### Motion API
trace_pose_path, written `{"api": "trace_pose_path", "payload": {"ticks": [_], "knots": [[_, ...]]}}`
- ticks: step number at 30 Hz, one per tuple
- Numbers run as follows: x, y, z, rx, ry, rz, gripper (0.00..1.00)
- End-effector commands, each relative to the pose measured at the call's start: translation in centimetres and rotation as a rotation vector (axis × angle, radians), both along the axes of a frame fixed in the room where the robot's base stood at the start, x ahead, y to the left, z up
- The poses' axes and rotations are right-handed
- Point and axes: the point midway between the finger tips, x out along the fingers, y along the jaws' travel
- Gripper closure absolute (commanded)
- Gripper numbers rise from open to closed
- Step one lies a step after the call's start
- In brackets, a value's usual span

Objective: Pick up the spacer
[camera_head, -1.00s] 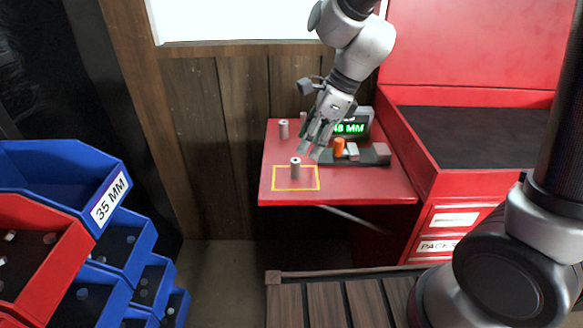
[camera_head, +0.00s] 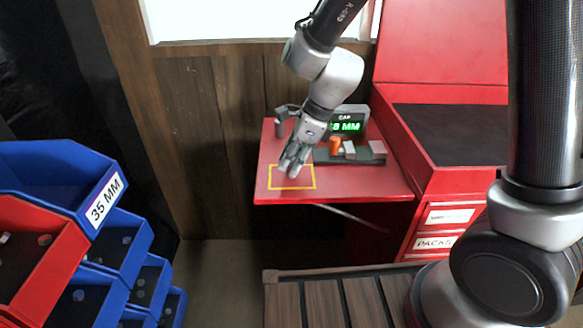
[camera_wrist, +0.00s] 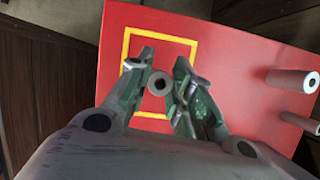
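The spacer (camera_wrist: 159,84), a grey cylinder with a dark central hole, stands upright inside the yellow outlined square (camera_wrist: 127,50) on the red table. My gripper (camera_wrist: 164,64) is over the square with its fingers apart, one on each side of the spacer. Narrow gaps seem to show between fingers and spacer. In the head view my gripper (camera_head: 290,170) is low over the yellow square (camera_head: 292,189) and hides the spacer.
Two other cylinders, one long (camera_wrist: 295,81) and one shorter (camera_wrist: 300,122), stand on the table's back part. A dark fixture (camera_head: 345,158) with an orange piece (camera_head: 335,145) and a green-lit display (camera_head: 345,127) are right of my gripper. The red cabinet (camera_head: 440,182) borders the right.

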Motion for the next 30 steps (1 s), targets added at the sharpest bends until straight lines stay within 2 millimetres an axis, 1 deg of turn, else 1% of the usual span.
{"api": "trace_pose_path", "payload": {"ticks": [1, 2, 11, 14, 21, 24, 27, 30], "knots": [[0.0, 0.0, 0.0, 0.000, 0.000, 0.000, 0.96], [0.0, 0.0, 0.0, 0.000, 0.000, 0.000, 1.00], [0.0, 0.0, 0.3, 0.001, -0.001, 0.001, 1.00], [0.0, 0.1, 1.4, 0.003, -0.002, 0.002, 1.00], [0.1, 0.1, 6.5, 0.003, -0.004, 0.002, 1.00], [0.1, 0.1, 8.3, 0.002, -0.004, 0.002, 1.00], [0.2, -0.2, 9.3, 0.000, 0.001, -0.005, 1.00], [0.4, -0.3, 9.7, -0.002, 0.004, -0.011, 1.00]]}}
